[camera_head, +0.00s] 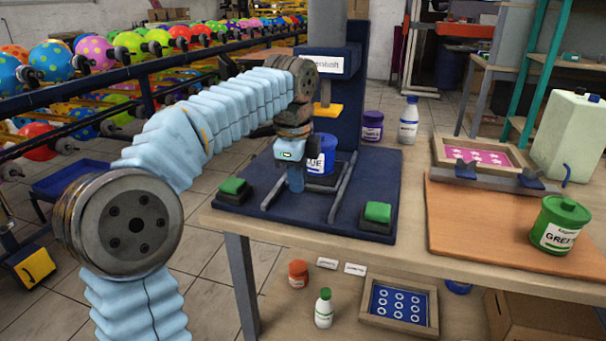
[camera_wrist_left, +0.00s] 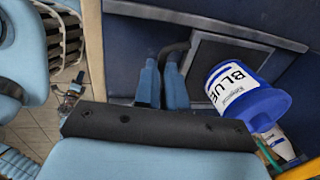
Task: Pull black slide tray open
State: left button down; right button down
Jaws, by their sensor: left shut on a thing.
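The black slide tray (camera_wrist_left: 225,62) shows as a dark square plate in the left wrist view. In the head view it is a dark patch (camera_head: 325,181) under the blue pot, between two grey rails, partly hidden by my arm. My left gripper (camera_head: 296,180) points down at the front left of the tray. In the left wrist view its two blue fingers (camera_wrist_left: 163,85) are close together, shut on the tray's dark handle (camera_wrist_left: 176,48) at the plate's edge. My right gripper is not in view.
A blue pot labelled BLUE (camera_head: 323,157) stands at the tray. Green buttons (camera_head: 233,186) (camera_head: 378,211) sit at the front corners of the press base (camera_head: 300,226). To the right are a framed screen (camera_head: 462,178), a green pot (camera_head: 560,222) and an orange-brown board (camera_head: 470,232).

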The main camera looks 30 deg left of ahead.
pick_arm(q)
jog(key=s+d+b, duration=0.2)
jog(key=s, duration=0.8)
jog(key=shift+s+d, duration=0.3)
jog(key=shift+s, duration=0.1)
jog(key=c, duration=1.2)
grip_release()
notch_tip(320, 180, up, 14)
jog(key=s+p, duration=0.2)
jog(key=p, duration=0.2)
jog(key=shift+s+d+f, duration=0.15)
jog(key=shift+s+d, duration=0.05)
jog(key=shift+d, duration=0.1)
